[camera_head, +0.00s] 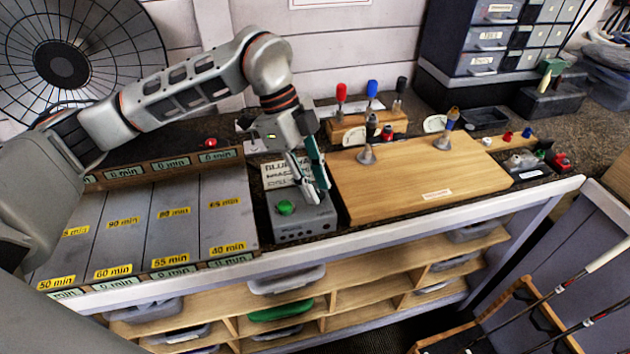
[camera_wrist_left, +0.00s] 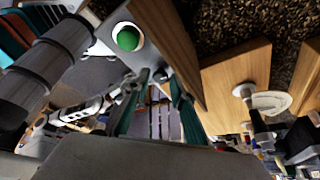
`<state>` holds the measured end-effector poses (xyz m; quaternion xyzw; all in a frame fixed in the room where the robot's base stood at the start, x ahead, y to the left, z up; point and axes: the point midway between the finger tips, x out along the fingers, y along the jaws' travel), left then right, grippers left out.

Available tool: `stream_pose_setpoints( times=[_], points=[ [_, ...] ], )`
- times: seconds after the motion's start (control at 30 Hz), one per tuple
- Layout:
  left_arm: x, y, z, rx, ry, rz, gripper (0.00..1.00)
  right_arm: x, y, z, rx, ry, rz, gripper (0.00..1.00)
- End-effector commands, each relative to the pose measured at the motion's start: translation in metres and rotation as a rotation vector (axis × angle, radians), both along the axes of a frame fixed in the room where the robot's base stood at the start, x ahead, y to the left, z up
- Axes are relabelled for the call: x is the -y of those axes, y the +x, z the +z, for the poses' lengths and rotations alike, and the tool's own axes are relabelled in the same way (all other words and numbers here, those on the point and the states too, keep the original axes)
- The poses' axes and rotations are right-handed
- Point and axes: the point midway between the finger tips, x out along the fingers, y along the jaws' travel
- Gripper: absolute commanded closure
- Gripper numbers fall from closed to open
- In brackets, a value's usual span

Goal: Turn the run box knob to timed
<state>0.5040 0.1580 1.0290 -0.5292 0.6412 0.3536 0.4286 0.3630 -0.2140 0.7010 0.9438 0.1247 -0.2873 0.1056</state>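The run box (camera_head: 305,228) is a grey box on the bench's front edge, left of the wooden board. Its round green button (camera_head: 285,207) is on the left of its top and also shows in the left wrist view (camera_wrist_left: 128,38). My left gripper (camera_head: 317,193) points down over the right part of the box top, its two fingers apart. In the left wrist view a small dark knob (camera_wrist_left: 160,75) shows near the fingertips, beside the right finger. I cannot tell whether they touch it or which way it points. The knob is hidden in the head view. My right gripper is not in view.
The wooden board (camera_head: 420,185) with grey cone-shaped stands lies just right of the run box. A block with red, blue and black-topped tools (camera_head: 370,123) stands behind. Trays with minute labels (camera_head: 150,220) lie to the left.

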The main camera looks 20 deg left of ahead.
Motion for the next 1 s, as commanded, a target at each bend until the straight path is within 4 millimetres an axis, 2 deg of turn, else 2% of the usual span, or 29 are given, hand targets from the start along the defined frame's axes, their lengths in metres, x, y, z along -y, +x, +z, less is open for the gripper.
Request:
stream_pose_setpoints(
  times=[0.23,0.27,0.33,0.67,1.0],
  points=[
    [0.0005,-0.0001,-0.0010,0.000,0.000,0.000,0.76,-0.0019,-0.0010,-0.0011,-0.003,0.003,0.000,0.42],
    [0.0005,-0.0001,-0.0010,0.000,0.000,0.000,0.81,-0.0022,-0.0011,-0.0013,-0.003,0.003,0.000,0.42],
    [0.0005,-0.0001,-0.0010,0.000,0.000,0.000,0.99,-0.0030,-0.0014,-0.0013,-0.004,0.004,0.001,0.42],
    [0.0005,0.0003,-0.0007,-0.001,0.000,-0.016,1.00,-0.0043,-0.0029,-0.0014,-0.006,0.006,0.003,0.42],
    [0.0015,0.0026,0.0006,0.000,0.001,-0.192,1.00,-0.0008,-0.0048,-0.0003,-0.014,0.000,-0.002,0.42]
  ],
)
